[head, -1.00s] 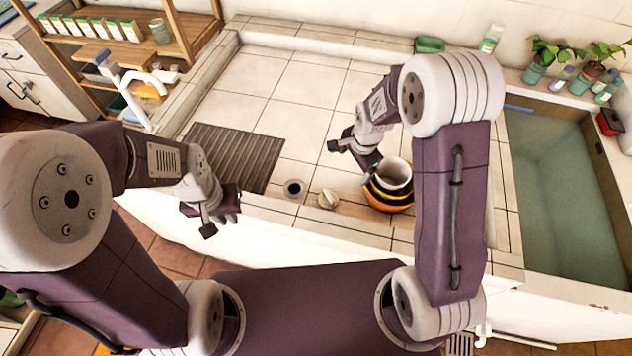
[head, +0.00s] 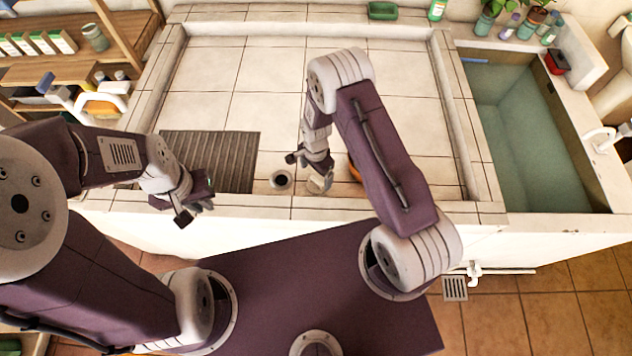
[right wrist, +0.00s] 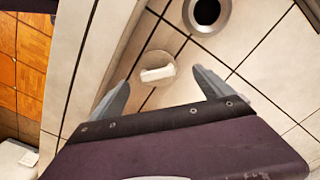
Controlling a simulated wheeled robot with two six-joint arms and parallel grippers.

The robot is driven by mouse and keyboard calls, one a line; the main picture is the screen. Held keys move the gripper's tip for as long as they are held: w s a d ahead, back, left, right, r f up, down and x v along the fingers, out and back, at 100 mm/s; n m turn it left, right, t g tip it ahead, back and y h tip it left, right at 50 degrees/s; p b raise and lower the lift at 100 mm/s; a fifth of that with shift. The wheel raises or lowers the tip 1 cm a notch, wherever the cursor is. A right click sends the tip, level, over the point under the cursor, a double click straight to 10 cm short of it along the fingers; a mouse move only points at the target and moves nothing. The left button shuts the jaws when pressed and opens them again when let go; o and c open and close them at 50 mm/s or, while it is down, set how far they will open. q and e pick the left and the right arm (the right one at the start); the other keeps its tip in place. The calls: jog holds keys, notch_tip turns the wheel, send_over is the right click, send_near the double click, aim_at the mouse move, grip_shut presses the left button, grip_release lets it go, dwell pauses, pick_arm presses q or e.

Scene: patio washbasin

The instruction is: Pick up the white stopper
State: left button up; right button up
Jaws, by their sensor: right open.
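The white stopper (head: 318,184) lies on the tiled counter near its front edge, to the right of the round dark drain hole (head: 281,180). In the right wrist view the stopper (right wrist: 157,70) is a round pale disc with a raised bar across it. My right gripper (head: 308,166) is just above it, partly hiding it. In the right wrist view the right gripper (right wrist: 162,84) is open, with the stopper between and slightly beyond its fingertips; nothing is held. My left gripper (head: 193,208) is at the counter's front edge, left of the drain; its jaw opening is unclear.
The orange bowl (head: 354,170) stands right of the stopper, mostly hidden behind my right arm. A ribbed drainboard (head: 215,160) lies left of the drain. A water-filled basin (head: 530,130) is at the right. The tiles behind the gripper are clear.

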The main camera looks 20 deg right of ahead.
aim_at(317, 180)
jog(key=f, duration=0.3)
jog(key=f+p, duration=0.1)
jog(key=shift+s+d+f, duration=0.25)
jog(key=shift+f, duration=0.05)
jog(key=shift+w+a+f, duration=0.1)
jog(key=shift+w+f, duration=0.05)
jog(key=shift+f, duration=0.1)
jog(key=shift+r, duration=0.1)
jog(key=c, duration=1.4)
jog(key=shift+c, duration=0.2)
